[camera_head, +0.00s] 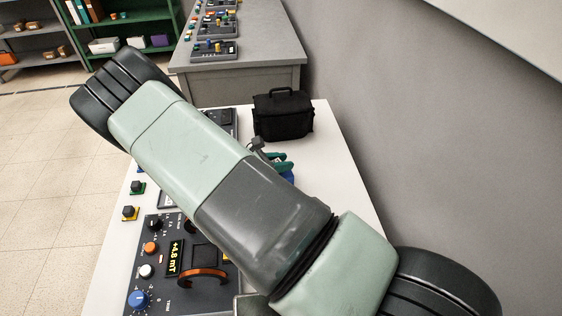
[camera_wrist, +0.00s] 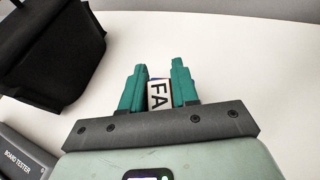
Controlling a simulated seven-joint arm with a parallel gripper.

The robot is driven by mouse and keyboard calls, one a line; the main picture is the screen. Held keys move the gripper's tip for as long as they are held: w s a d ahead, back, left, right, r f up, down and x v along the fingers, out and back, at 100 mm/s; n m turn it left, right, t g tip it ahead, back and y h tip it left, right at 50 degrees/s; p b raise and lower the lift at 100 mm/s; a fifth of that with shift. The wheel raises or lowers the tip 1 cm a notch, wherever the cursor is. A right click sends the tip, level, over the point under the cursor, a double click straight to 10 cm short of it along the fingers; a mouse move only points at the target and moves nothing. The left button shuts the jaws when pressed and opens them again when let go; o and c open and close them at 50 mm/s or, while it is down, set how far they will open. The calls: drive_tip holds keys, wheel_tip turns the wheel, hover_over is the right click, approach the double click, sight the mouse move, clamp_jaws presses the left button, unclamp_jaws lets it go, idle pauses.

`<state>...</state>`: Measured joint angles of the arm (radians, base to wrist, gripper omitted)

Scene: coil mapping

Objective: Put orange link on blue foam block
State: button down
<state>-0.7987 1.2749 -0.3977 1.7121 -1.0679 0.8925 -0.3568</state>
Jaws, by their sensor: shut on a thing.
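I cannot tell whether this piece is the orange link or the blue foam block. In the head view, the gripper (camera_head: 283,162) is low over the white table, partly hidden behind my arm. A blue patch (camera_head: 289,177) shows right by the fingertips, and may be the blue foam block. An orange-brown arch (camera_head: 203,273) stands on the dark panel.
A black bag (camera_head: 283,115) stands at the table's back, left of the fingers in the wrist view. The dark control panel (camera_head: 180,295) has knobs and a lit display. Two small black-topped pieces, green-based (camera_head: 137,188) and yellow-based (camera_head: 130,213), sit at the left edge. The right side is clear.

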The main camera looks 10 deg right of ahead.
drive_tip(key=c, duration=0.8)
unclamp_jaws()
drive_tip(key=shift+f, duration=0.15)
drive_tip(key=shift+c, duration=0.2)
